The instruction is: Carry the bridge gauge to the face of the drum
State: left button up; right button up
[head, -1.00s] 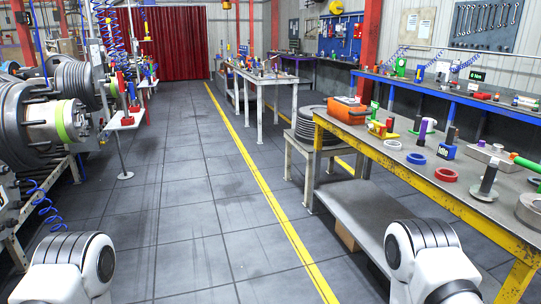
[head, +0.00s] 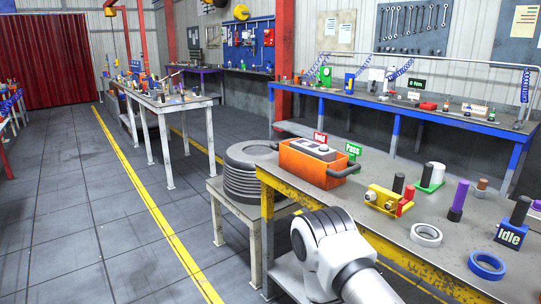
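A yellow block (head: 388,200) with round dark spots on its face, and a black and a red upright piece by it, lies near the front edge of the yellow-edged bench (head: 427,262). It may be the bridge gauge, but I cannot tell for sure. No drum on an axle shows now. My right arm shows at the bottom, in front of the bench edge, but its gripper is out of the picture. My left arm and gripper are out of view.
Dark stacked rings (head: 245,176) sit on a low stand. The floor (head: 75,225) left of the bench is clear.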

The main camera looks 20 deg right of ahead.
aim_at(258, 150)
jog(key=i+j+z, duration=0.1)
jog(key=i+z, duration=0.3)
jog(key=i+j+z, duration=0.2)
jog(key=i+z, duration=0.15)
jog(key=i+j+z, duration=0.8)
jog(key=k+l, duration=0.05)
jog(key=l, duration=0.05)
